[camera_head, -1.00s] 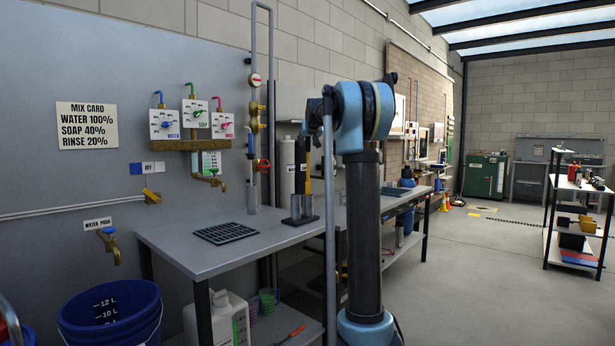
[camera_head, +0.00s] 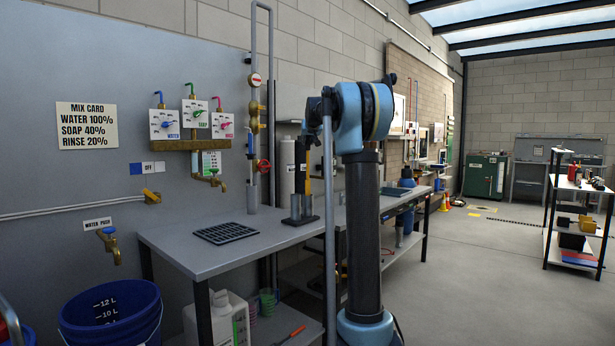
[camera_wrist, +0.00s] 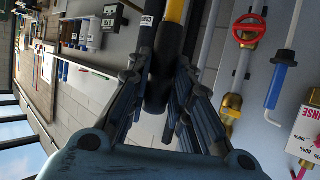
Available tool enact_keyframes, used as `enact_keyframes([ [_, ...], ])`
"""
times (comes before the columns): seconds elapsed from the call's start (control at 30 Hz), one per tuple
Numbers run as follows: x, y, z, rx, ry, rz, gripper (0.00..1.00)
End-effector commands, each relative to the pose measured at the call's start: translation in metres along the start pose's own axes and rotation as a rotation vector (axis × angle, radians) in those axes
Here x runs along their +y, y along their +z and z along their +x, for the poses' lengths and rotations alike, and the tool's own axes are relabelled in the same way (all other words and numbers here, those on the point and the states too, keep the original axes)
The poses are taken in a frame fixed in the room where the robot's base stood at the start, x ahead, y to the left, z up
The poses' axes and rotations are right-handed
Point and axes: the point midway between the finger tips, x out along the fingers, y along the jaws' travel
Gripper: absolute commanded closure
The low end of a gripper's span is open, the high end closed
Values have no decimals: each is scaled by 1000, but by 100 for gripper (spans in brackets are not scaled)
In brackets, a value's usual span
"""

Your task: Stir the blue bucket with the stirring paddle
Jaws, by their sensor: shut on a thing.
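The blue bucket (camera_head: 113,318) stands on the floor at the lower left, with litre marks inside its wall; its contents are hidden.
The bench (camera_head: 190,258) carries a black grate (camera_head: 226,233). Pipes with a red valve (camera_head: 263,166) rise behind it. A water tap (camera_head: 109,243) sticks out above the bucket. A white jug (camera_head: 232,318) stands below the bench.

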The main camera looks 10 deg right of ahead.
Motion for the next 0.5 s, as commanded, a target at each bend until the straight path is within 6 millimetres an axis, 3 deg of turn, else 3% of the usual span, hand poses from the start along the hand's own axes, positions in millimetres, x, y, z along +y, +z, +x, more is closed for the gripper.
enact_keyframes([
  [0.5, 0, -20, -8, 0, 0, 0, 100],
])
